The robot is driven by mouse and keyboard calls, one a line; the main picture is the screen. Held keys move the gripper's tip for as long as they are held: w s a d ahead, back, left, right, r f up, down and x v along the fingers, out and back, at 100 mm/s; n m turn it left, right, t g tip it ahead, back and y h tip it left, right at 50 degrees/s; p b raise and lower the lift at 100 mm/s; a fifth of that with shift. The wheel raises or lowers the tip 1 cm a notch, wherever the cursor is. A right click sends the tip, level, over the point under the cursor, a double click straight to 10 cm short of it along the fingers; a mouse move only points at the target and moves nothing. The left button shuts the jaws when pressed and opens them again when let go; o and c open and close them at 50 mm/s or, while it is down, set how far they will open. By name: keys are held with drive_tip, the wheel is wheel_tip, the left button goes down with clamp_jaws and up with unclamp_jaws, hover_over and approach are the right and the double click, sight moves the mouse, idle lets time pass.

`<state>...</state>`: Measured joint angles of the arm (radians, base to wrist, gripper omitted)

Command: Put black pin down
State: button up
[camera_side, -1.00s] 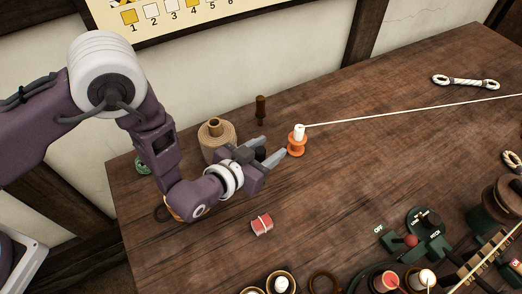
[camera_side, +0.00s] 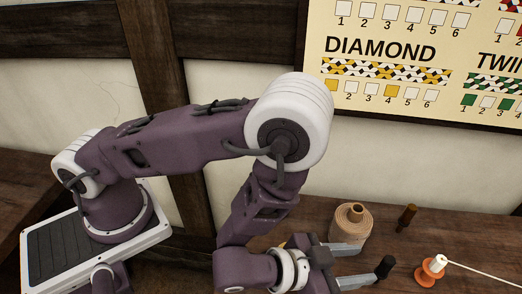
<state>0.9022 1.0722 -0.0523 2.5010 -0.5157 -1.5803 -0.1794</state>
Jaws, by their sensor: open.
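The black pin (camera_side: 385,267) stands upright on the wooden table, at the lower right of the view. My gripper (camera_side: 370,264) is open, with its two grey fingers pointing right toward the pin. The pin is just beyond the fingertips, close to the lower finger. I cannot tell whether they touch. The foot of the pin is hard to make out behind that finger.
A tan cord spool (camera_side: 351,224) stands just behind my gripper. A brown peg (camera_side: 407,217) stands farther back. An orange spool (camera_side: 431,271) with a white top and a taut white cord is right of the pin. A wall chart (camera_side: 420,60) hangs behind.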

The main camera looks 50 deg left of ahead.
drive_tip(key=w+a+r+n+g+y, duration=0.1)
drive_tip(key=w+a+r+n+g, duration=0.1)
drive_tip(key=a+r, duration=0.45)
drive_tip(key=w+a+r+n+g+y, duration=0.1)
drive_tip(key=a+r, duration=0.3)
drive_tip(key=r, duration=0.6)
drive_tip(key=s+a+r+g+y, duration=0.1)
drive_tip(key=s+a+r+g, duration=0.1)
drive_tip(key=s+a, duration=0.6)
drive_tip(key=s+a+r+n+g+y, duration=0.1)
drive_tip(key=s+a+r, duration=0.3)
drive_tip(key=s+a, duration=0.4)
drive_tip(key=s+g+y, duration=0.1)
drive_tip(key=s, duration=0.3)
drive_tip(key=shift+r, duration=0.25)
drive_tip(key=shift+s, duration=0.1)
